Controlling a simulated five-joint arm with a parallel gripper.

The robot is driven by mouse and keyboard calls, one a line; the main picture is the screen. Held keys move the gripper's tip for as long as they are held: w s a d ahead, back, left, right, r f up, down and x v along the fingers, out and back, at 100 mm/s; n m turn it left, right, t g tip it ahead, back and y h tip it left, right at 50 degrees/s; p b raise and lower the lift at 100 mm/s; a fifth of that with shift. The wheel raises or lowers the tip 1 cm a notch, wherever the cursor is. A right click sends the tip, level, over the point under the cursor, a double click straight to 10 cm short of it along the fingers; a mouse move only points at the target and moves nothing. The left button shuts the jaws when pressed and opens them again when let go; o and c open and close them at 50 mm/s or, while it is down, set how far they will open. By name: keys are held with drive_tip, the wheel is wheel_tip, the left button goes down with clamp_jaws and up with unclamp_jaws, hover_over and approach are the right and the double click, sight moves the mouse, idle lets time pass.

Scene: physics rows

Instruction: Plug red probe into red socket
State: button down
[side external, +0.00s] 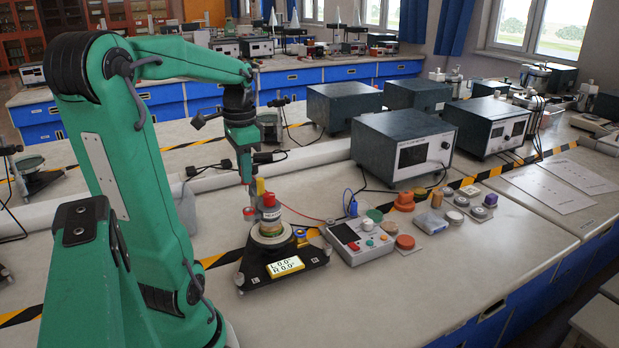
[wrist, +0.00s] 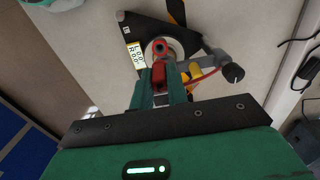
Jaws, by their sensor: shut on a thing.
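My gripper (wrist: 159,88) shows in the wrist view with its green fingers closed on a red probe (wrist: 158,72). The probe's tip end lies close to a round red socket-like piece (wrist: 158,46) on top of the instrument; I cannot tell whether they touch. In the side view my gripper (side external: 246,178) points down just above and left of the instrument's red-and-grey top (side external: 269,201). The instrument has a black base (side external: 253,272) and a yellow display (side external: 285,266) with digits. The probe is hard to make out in the side view.
A red lead (side external: 305,214) runs to the right of the instrument. A grey meter box (side external: 358,238) with buttons and several coloured round pieces stand right. Large dark power units (side external: 403,143) stand behind. A yellow-black striped tape (side external: 222,258) crosses the table. The front right tabletop is clear.

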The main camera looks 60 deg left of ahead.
sight(247, 190)
drive_tip(key=shift+f, duration=1.9)
drive_tip(key=shift+f, duration=1.65)
idle(2.0)
drive_tip(key=c, duration=1.1)
unclamp_jaws()
drive_tip(key=shift+o, duration=0.2)
drive_tip(key=shift+r, duration=0.15)
drive_tip(key=shift+r, duration=3.65)
